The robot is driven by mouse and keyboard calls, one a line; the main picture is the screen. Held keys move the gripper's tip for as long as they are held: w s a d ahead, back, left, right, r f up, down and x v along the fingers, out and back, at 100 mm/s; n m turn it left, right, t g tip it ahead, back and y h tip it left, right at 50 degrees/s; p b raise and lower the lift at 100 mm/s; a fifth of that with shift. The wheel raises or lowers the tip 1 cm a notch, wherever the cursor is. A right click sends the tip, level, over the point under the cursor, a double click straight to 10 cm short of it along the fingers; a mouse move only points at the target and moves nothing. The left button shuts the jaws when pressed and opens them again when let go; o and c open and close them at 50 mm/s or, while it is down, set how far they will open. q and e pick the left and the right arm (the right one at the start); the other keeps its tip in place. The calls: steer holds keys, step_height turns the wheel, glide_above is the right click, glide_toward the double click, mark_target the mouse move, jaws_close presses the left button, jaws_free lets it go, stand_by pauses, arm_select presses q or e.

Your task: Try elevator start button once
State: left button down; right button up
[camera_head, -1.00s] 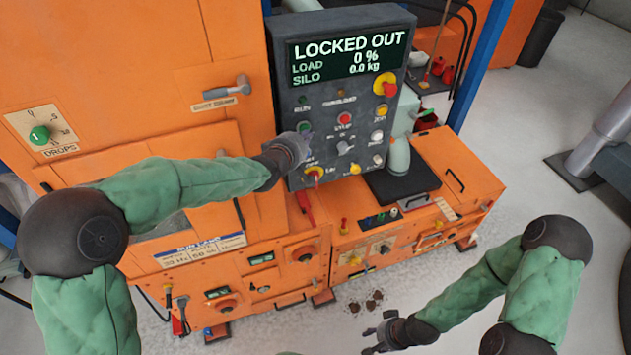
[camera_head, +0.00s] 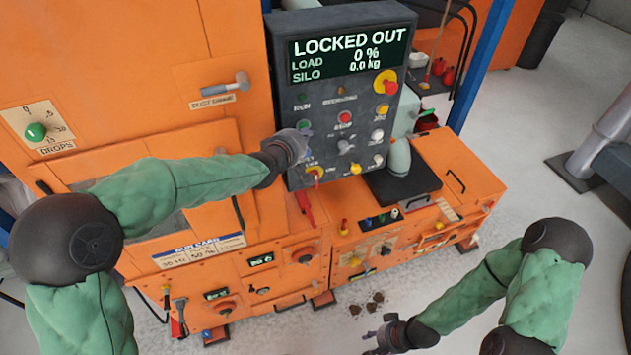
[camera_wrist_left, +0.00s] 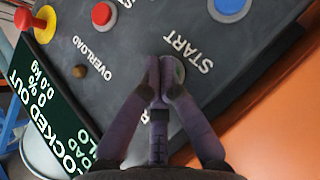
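The start button, a round greenish button (camera_wrist_left: 178,70) beside the word START, sits on the dark control panel (camera_head: 375,115). In the left wrist view my left gripper (camera_wrist_left: 160,66) has its fingertips together, in front of the button and partly covering it. They look to be at or very near its face; I cannot tell whether they touch or press it. In the head view my left gripper (camera_head: 304,138) is at the panel's left side. The panel display (camera_head: 347,54) reads LOCKED OUT, load 0 %, silo 0.0 kg. My right gripper (camera_head: 376,340) hangs low, away from the panel.
A red button (camera_wrist_left: 102,13) and a blue button (camera_wrist_left: 229,8) are near START. A red knob on yellow (camera_head: 386,83) is at the panel's upper right. The orange machine (camera_head: 150,60) surrounds the panel. Dark clumps (camera_head: 366,303) lie on the floor.

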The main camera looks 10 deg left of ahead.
arm_select(q)
steer(key=shift+s+d, duration=0.1)
steer(key=s+d, duration=0.1)
steer(key=s+d+p, duration=0.1)
steer(key=s, duration=0.1)
steer(key=s+d+p, duration=0.1)
steer(key=s, duration=0.1)
steer(key=shift+d, duration=0.15)
stand_by(0.5)
stand_by(0.7)
steer(key=s+d+f+m+g+b, duration=0.1)
steer(key=s+f+m+g+b, duration=0.25)
steer(key=f, duration=1.15)
steer(key=s+d+f+m+g+b, duration=0.2)
steer(key=s+f+g, duration=0.25)
steer(key=f, duration=1.15)
steer(key=s+d+f+m+g+h+b, duration=0.1)
steer(key=s+f+m+g+b, duration=0.1)
steer(key=s+f, duration=0.8)
steer(key=s+d+f+m+g+h+b, duration=0.1)
steer(key=s+d+f+m+g+b, duration=0.1)
steer(key=s+f, duration=0.8)
steer(key=shift+s+d+f+g, duration=0.15)
steer(key=shift+d+g, duration=0.1)
steer(key=shift+g, duration=0.55)
